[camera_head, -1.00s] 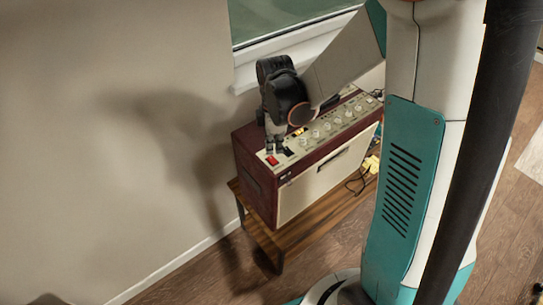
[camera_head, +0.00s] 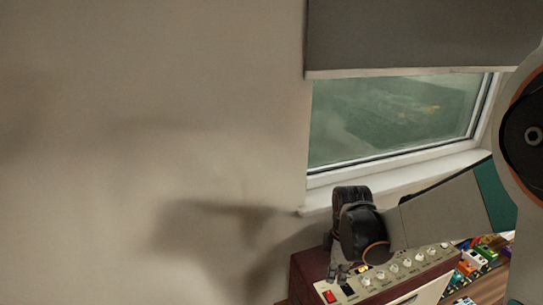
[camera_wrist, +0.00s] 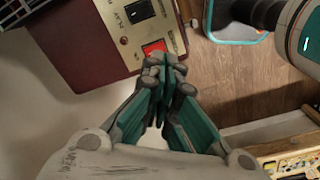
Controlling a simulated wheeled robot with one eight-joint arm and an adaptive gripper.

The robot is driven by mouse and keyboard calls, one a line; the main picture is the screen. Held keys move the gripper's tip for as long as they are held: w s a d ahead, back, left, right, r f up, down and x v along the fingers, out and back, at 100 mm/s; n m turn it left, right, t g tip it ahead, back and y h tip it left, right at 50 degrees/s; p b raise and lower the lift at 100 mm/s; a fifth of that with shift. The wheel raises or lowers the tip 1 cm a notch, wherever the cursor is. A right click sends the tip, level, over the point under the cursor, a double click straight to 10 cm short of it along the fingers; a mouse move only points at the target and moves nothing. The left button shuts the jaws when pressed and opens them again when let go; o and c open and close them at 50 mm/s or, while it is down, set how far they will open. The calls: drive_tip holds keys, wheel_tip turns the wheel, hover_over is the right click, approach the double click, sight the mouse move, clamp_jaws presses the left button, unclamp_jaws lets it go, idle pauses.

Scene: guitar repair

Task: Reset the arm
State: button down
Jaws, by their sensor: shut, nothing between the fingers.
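My gripper (camera_head: 338,272) is shut and empty, pointing down above the left end of the amplifier's control panel (camera_head: 408,267). The amplifier (camera_head: 308,270) has a dark red case and a row of pale knobs. In the wrist view, the fingertips (camera_wrist: 165,65) are together, just below the red switch (camera_wrist: 155,48) in the picture. The dark red case (camera_wrist: 70,45) shows at upper left there. A small gap appears between fingertips and panel in the head view, but I cannot tell its exact size. The head view cuts off the amplifier's lower part.
A window (camera_head: 395,120) with a grey blind (camera_head: 420,35) is behind the amplifier, its sill (camera_head: 410,180) close to my arm. Bare wall (camera_head: 150,120) fills the left. Colourful small items (camera_head: 485,250) lie at right. Wooden floor (camera_wrist: 235,85) shows in the wrist view.

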drive_tip(key=s+r+m+t+b, duration=0.3)
drive_tip(key=s+m+t+b, duration=0.3)
drive_tip(key=s+m+b, duration=0.5)
drive_tip(key=shift+s+m+t+b, duration=0.35)
drive_tip(key=shift+s+m+t, duration=0.05)
drive_tip(key=shift+s+m, duration=1.55)
drive_tip(key=c, duration=2.4)
unclamp_jaws()
drive_tip(key=shift+r, duration=0.1)
